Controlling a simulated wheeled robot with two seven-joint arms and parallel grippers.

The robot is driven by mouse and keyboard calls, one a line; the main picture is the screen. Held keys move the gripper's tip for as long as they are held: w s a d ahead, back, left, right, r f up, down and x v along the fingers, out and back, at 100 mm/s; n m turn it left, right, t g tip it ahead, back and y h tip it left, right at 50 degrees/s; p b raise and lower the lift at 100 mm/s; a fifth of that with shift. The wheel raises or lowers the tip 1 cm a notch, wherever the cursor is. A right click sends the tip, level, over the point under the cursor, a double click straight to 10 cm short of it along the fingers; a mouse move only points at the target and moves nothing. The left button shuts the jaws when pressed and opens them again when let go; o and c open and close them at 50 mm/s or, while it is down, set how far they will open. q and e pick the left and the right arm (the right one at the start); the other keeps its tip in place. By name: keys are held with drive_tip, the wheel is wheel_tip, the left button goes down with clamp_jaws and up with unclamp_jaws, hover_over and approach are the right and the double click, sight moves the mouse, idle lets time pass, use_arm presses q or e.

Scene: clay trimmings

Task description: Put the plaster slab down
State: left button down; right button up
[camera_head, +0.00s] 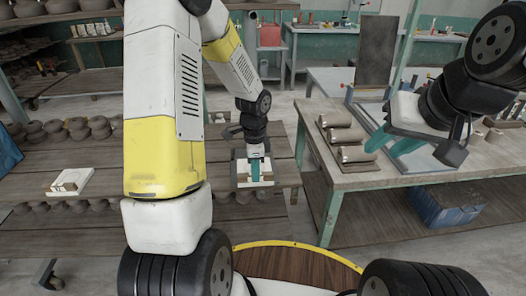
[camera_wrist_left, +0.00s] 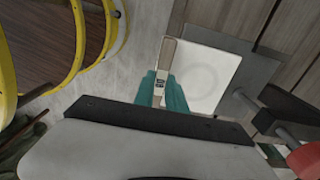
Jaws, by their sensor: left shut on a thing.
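My left gripper (camera_head: 256,166) is shut on a white plaster slab (camera_head: 242,172) with wooden edge strips, beside the left shelving. The left wrist view shows the slab (camera_wrist_left: 205,78) with a faint round mark. There my teal left fingers (camera_wrist_left: 161,90) close around its pale wooden strip. I cannot tell whether the slab touches what is below it. My right gripper (camera_head: 392,143) is above the right workbench, its teal fingers apart and with nothing seen between them.
A similar white slab (camera_head: 72,180) lies on the left shelf boards. Rows of dark bowls (camera_head: 70,131) stand behind it. The right workbench (camera_head: 380,178) carries several grey rolls on boards (camera_head: 347,135). A grey plate (camera_wrist_left: 250,85) shows beyond the held slab in the left wrist view.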

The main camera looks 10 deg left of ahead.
use_arm(q)
drive_tip(key=w, duration=0.1)
drive_tip(key=w+a, duration=0.1)
drive_tip(key=shift+w, duration=0.3)
drive_tip(key=w, duration=0.2)
drive_tip(key=w+a, duration=0.1)
drive_tip(key=w, duration=0.1)
drive_tip(key=shift+s+f, duration=0.25)
drive_tip(key=shift+f, duration=0.45)
drive_tip(key=shift+f, duration=0.2)
drive_tip(key=c, duration=1.4)
unclamp_jaws()
drive_tip(key=shift+o, duration=0.2)
